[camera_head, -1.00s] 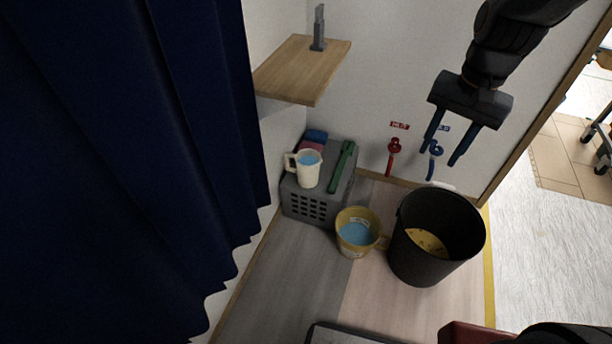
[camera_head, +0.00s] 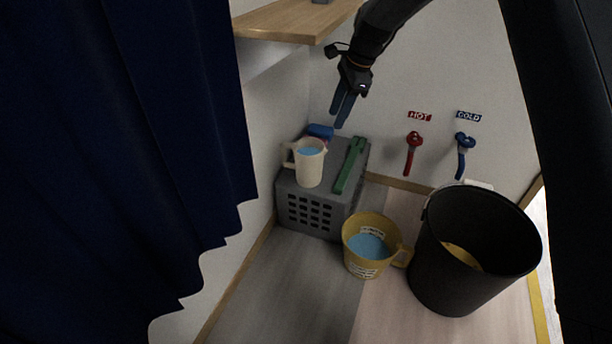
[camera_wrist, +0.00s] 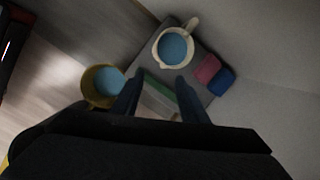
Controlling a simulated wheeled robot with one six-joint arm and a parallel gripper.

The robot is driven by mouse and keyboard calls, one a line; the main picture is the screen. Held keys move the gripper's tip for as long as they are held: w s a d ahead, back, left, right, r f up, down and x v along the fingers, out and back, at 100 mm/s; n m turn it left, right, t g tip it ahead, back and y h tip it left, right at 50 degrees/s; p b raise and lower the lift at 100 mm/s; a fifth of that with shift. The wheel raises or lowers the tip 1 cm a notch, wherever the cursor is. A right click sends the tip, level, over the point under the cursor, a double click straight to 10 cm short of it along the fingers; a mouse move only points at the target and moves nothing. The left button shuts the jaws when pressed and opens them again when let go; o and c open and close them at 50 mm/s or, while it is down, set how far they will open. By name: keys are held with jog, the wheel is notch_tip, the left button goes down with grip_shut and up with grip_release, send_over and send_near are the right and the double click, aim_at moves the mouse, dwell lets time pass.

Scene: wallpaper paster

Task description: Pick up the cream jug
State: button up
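The cream jug (camera_head: 309,166) stands upright on the grey crate (camera_head: 309,212), with blue liquid inside and its handle towards the left. In the wrist view the jug (camera_wrist: 173,49) is seen from above, beyond my fingertips, its handle at the upper right. My gripper (camera_head: 341,124) is above and to the right of the jug in the head view, pointing down. Its two fingers (camera_wrist: 156,84) are apart with nothing between them, and the jug is not touched.
A green tool (camera_head: 350,165) and blue and pink blocks (camera_head: 320,131) lie on the crate beside the jug. A yellow jug (camera_head: 369,246) and a black bucket (camera_head: 470,250) stand on the floor. A wooden shelf (camera_head: 290,20) overhangs; a blue curtain (camera_head: 110,150) hangs left.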

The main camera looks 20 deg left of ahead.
jog(key=w+a+f+m+b, duration=0.2)
jog(key=w+a+f+b, duration=0.3)
jog(key=a+f, duration=0.45)
jog(key=m+y+b, duration=0.1)
jog(key=m+b, duration=0.1)
send_near(283, 146)
jog(key=w+f, duration=0.2)
jog(key=f, duration=0.1)
jog(key=shift+a+g, duration=0.15)
jog(key=shift+g, duration=0.25)
jog(key=shift+s+a+f, duration=0.1)
jog(key=shift+s+a, duration=0.05)
jog(key=shift+a, duration=0.2)
jog(key=b+x, duration=0.5)
jog(key=x, duration=0.2)
jog(key=shift+a+f, duration=0.25)
jog(key=shift+f, duration=0.1)
jog(key=shift+r, duration=0.1)
jog(key=shift+c, duration=0.5)
grip_shut()
